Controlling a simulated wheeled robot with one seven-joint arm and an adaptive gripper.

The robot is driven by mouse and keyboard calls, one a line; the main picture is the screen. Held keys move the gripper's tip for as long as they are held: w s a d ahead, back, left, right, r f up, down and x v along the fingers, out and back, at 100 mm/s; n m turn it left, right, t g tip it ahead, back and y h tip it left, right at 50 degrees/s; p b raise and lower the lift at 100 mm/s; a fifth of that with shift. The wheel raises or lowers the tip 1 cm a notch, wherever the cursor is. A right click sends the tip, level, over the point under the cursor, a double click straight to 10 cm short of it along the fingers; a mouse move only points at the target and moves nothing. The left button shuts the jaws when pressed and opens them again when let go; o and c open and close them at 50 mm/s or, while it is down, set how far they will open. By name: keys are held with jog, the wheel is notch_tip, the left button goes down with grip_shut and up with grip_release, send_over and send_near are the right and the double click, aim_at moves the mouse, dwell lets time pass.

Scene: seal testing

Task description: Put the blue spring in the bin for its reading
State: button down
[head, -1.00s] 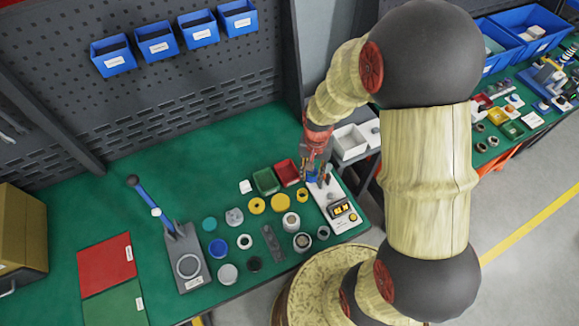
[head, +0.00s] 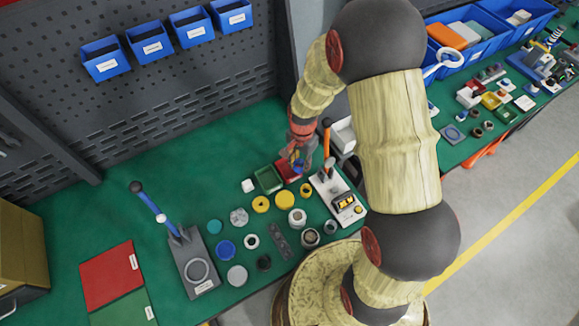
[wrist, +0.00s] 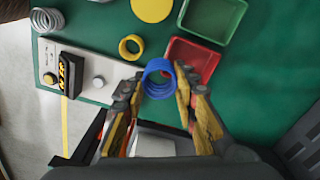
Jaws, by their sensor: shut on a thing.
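My gripper (wrist: 160,88) is shut on the blue spring (wrist: 158,72), a short blue coil held between its fingertips. In the head view my gripper (head: 299,162) hangs over the red bin (head: 287,174), covering part of it. In the wrist view the spring shows just beside the red bin (wrist: 203,55), an open, empty-looking tray. The green bin (wrist: 213,18) lies beside the red one, also open and empty-looking. The white tester (head: 343,203) stands to the right in the head view; its small dark display has yellow marks too blurred to read.
Yellow, white, grey and blue rings and discs (head: 224,248) lie left and in front of the bins. An orange-handled lever (head: 326,135) rises by the tester. A lever press (head: 196,265) and red and green mats (head: 108,276) stand left. The green mat behind is clear.

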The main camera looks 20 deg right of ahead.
send_over(289, 170)
notch_tip(289, 170, down, 6)
jog(key=shift+s+d+f+b, duration=0.1)
jog(key=shift+s+b, duration=0.05)
jog(key=shift+b, duration=0.25)
jog(key=shift+f, duration=1.55)
jog(key=shift+f, duration=0.15)
jog(key=c, duration=1.8)
grip_release()
jog(key=shift+b, duration=0.3)
jog(key=shift+c, duration=0.2)
jog(key=shift+o, duration=0.8)
